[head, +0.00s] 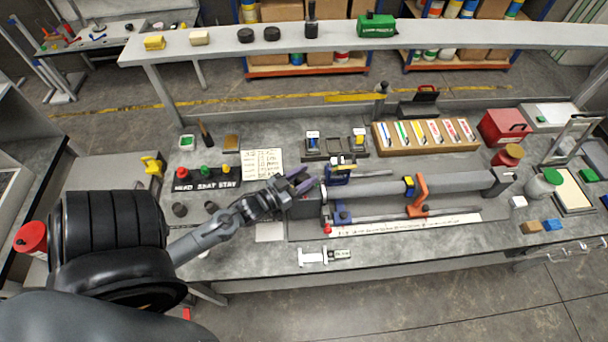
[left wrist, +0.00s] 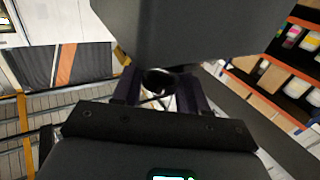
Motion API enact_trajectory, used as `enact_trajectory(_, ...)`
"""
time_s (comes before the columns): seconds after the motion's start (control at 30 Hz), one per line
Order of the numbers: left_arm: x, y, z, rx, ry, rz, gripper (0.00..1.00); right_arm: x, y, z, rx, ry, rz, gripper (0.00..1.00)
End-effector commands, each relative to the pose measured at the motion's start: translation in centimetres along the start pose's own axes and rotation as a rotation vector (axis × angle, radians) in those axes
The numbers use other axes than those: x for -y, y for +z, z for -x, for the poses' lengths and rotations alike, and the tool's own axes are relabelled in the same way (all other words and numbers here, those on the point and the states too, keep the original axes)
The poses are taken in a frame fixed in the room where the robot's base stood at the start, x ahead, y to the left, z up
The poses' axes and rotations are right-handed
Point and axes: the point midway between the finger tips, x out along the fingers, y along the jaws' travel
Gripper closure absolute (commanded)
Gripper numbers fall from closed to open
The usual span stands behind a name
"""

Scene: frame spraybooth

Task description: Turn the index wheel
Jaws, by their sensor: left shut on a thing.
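My left gripper (head: 303,184) reaches in from the left to the left end of the long grey tube fixture. It also shows in the left wrist view (left wrist: 158,90), where its two dark purple fingers stand either side of a dark round part (left wrist: 158,79). It is shut on this part, which looks like the index wheel. A dark block (left wrist: 185,30) stands just beyond the fingers and hides much of the view. In the head view my gripper covers most of the wheel. My right gripper is not in view.
A blue clamp (head: 338,175) and an orange clamp (head: 419,190) stand along the grey tube (head: 455,183). A caliper (head: 325,256) lies in front. A panel with several coloured knobs (head: 205,180) sits left of my gripper. A wooden rack (head: 425,134) stands behind the tube.

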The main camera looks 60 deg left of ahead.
Motion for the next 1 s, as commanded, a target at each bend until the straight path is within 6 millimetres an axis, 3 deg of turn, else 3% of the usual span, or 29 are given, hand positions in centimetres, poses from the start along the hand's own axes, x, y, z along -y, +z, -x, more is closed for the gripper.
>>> enact_trajectory(0.23,0.2,0.0,0.0,0.004,0.236,-0.006,0.88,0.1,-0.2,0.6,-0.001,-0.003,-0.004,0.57)
enact_trajectory(0.53,0.1,0.2,-0.1,0.004,0.522,-0.005,0.88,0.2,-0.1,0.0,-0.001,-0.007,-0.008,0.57)
enact_trajectory(1.0,0.1,0.7,-0.1,0.004,0.968,-0.006,0.87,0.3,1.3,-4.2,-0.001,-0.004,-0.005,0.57)
